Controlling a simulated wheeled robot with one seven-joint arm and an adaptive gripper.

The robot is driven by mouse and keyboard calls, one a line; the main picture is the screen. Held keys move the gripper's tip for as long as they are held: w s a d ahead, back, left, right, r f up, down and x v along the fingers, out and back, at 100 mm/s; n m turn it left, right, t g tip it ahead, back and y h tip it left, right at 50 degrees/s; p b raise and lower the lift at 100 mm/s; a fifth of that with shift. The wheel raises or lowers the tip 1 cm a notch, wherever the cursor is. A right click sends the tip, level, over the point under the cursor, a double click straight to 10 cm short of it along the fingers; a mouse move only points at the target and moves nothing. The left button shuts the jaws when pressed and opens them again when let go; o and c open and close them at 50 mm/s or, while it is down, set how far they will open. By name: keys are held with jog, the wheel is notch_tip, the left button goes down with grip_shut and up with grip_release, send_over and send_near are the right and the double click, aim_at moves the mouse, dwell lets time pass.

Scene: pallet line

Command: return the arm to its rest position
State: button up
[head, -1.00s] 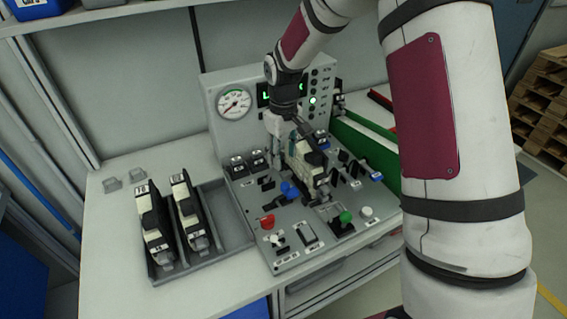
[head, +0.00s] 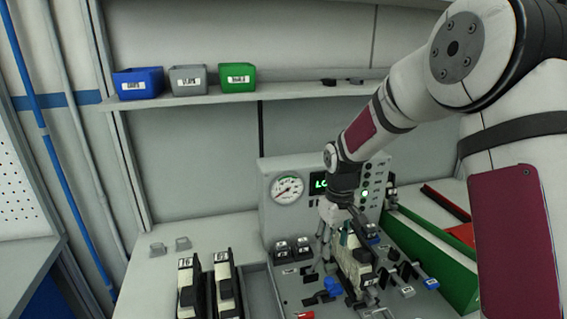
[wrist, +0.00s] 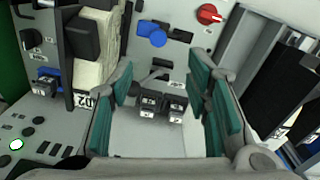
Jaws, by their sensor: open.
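My gripper (head: 333,250) hangs low over the sloped control panel (head: 300,289), pointing down, behind and left of the cream-and-black module standing on it (head: 352,262). In the wrist view my gripper (wrist: 160,75) has its two teal-padded fingers wide apart, with nothing held between them. Two small black rocker switches (wrist: 162,107) show between and beyond the fingers. The module (wrist: 95,55) is close beside the left finger in that view, outside the grip; whether they touch I cannot tell. My arm reaches from the upper right, bent at the elbow.
The panel's upright back has a round gauge (head: 287,190) and lit display. Two black modules (head: 190,287) stand in a tray at left. A shelf (head: 290,92) with blue, grey and green bins runs behind. A green-sided box (head: 430,255) is at right. Air above the left worktop is clear.

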jog(key=s+d+r+m+t, duration=0.1)
jog(key=s+r, duration=0.5)
jog(key=r, duration=0.2)
jog(key=s+d+r+m+t, duration=0.1)
jog(key=s+r+t, duration=0.1)
jog(key=s+r, duration=0.5)
jog(key=s+r+m+t, duration=0.1)
jog(key=s+r, duration=0.2)
jog(key=s, duration=0.5)
jog(key=s+r+m+t, duration=0.1)
jog(key=s+r+m, duration=0.1)
jog(key=s, duration=0.6)
jog(key=shift+d+r, duration=0.2)
jog(key=shift+r, duration=0.5)
